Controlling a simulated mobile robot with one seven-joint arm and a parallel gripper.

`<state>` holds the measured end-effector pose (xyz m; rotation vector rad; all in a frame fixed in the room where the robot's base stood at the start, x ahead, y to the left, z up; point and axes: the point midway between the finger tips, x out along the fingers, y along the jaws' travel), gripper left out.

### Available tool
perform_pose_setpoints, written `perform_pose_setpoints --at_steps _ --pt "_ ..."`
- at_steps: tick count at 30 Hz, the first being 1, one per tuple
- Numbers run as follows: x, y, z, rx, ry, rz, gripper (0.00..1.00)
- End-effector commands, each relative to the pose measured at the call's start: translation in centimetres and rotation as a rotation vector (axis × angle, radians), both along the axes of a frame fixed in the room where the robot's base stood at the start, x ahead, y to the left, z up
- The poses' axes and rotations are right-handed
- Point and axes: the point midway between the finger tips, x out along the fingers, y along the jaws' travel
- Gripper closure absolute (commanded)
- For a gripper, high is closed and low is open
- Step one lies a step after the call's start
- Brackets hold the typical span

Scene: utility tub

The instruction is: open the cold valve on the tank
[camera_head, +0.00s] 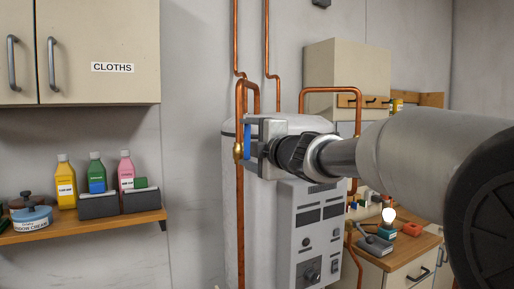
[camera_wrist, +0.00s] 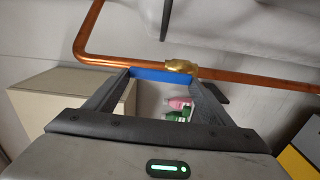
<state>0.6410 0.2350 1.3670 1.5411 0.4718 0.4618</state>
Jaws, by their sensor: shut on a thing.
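The cold valve has a blue lever (camera_head: 247,140) and a brass body (camera_head: 238,151) on a vertical copper pipe (camera_head: 240,225) in front of the white tank (camera_head: 229,195). The lever stands upright, along the pipe. My gripper (camera_head: 249,147) reaches in from the right and is shut on the lever. In the wrist view the blue lever (camera_wrist: 150,76) spans between my two fingers (camera_wrist: 163,80), beside the brass body (camera_wrist: 180,66) and roughly parallel to the copper pipe (camera_wrist: 255,80). My gripper and arm hide part of the tank in the head view.
A grey control panel (camera_head: 310,235) stands on the tank's front, below my arm. A wall cabinet labelled CLOTHS (camera_head: 105,35) and a shelf (camera_head: 110,228) with bottles are at left.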

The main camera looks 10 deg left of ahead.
Motion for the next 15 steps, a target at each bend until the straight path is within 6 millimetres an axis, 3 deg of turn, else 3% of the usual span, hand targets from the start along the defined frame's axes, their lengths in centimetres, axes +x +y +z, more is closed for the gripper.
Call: perform_pose_setpoints --at_steps 15 --pt "-0.08 0.09 -0.04 -0.038 -0.024 0.0 0.64"
